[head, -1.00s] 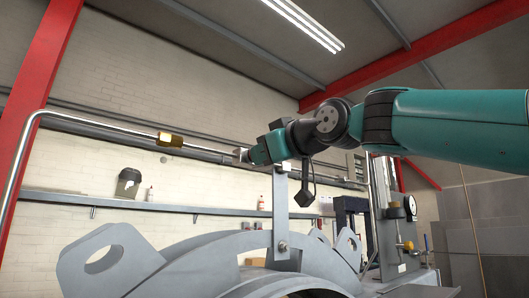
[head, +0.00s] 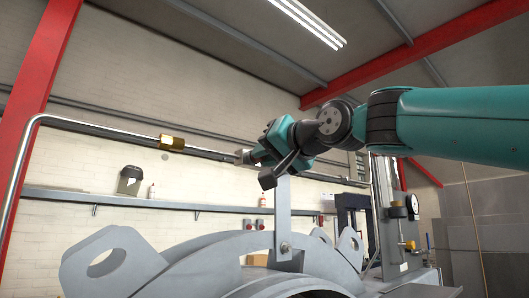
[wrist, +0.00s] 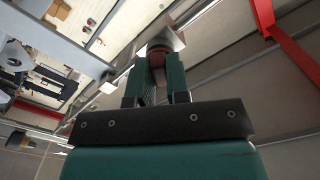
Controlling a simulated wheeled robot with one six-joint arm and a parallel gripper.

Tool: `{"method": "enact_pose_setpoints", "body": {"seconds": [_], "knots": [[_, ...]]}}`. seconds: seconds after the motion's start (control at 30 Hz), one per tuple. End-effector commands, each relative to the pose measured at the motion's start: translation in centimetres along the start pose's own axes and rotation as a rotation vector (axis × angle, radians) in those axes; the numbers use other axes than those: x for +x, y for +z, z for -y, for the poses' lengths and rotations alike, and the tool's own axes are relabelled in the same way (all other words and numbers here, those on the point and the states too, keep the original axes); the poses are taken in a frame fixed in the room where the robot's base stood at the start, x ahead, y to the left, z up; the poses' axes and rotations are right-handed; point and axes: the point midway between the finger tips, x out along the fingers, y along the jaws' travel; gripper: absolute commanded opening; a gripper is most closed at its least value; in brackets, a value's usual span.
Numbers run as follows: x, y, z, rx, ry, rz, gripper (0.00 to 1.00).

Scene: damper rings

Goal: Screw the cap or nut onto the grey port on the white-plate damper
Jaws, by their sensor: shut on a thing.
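A grey metal fitting (wrist: 166,36) lies right beyond that piece, in line with the fingers. I cannot tell whether the two are threaded together. In the head view this fitting (head: 241,156) shows only as a small grey end. No white plate is clearly recognisable.
Below is a large grey ring housing with lugs (head: 110,258). A gauge (head: 412,206) stands at right. A wall shelf (head: 140,202) runs behind.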

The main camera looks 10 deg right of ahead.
Motion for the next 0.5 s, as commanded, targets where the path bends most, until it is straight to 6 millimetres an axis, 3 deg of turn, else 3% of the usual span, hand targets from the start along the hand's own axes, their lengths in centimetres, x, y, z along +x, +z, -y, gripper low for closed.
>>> {"method": "enact_pose_setpoints", "body": {"seconds": [0.03,0.2,0.43,0.47,0.5], "knots": [[-0.37,-1.15,-0.03,0.045,0.005,-0.029,0.00],[-0.33,-1.12,-0.06,0.234,0.003,-0.029,0.00],[-0.30,-1.02,-0.12,0.272,0.002,-0.029,0.00],[-0.30,-1.02,-0.12,0.272,0.002,-0.029,0.18],[-0.28,-0.98,-0.13,0.272,0.003,-0.028,0.27]]}}
